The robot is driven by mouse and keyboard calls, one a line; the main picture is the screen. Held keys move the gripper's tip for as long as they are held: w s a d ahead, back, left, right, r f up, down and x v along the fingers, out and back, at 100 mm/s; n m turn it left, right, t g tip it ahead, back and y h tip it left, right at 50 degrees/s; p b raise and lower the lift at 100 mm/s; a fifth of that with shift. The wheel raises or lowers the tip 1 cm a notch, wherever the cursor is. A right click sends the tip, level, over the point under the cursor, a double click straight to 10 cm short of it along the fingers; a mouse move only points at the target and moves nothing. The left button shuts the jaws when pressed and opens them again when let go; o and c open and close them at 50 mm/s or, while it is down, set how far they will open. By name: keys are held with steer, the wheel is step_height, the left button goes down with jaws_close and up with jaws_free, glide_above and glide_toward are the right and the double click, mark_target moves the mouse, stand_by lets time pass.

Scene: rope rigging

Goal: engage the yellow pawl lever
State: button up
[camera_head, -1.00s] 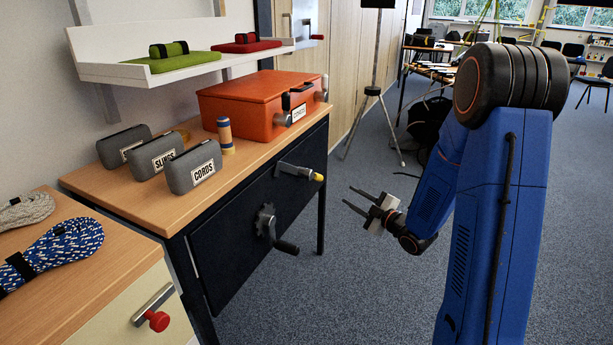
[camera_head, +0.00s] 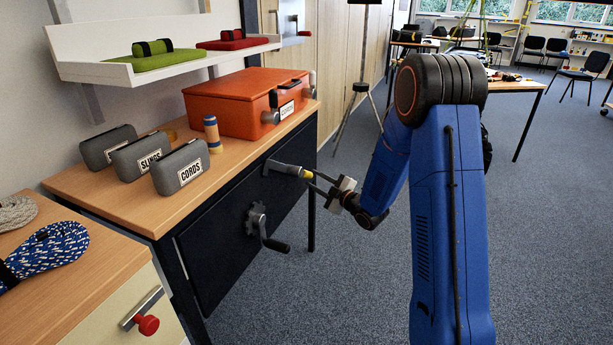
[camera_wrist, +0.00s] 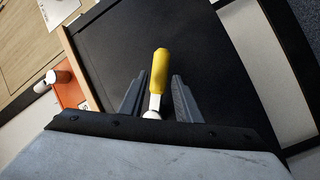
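The pawl lever (camera_head: 286,169) is a grey bar with a yellow tip, mounted on the dark front panel of the workbench, above a toothed wheel with a crank (camera_head: 262,226). In the wrist view the lever's yellow grip (camera_wrist: 160,68) lies between my two fingers. My gripper (camera_head: 313,181) is at the lever's yellow end. In the wrist view my gripper (camera_wrist: 158,95) is open, with a gap on both sides of the lever. The fingers do not visibly touch it.
An orange case (camera_head: 240,105), grey pouches (camera_head: 180,167) and a small roll (camera_head: 213,134) stand on the workbench (camera_head: 110,205). A drawer with a red knob (camera_head: 148,324) is at lower left.

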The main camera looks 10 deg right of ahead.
mark_target(309, 176)
steer(key=shift+x, duration=2.7)
jaws_close()
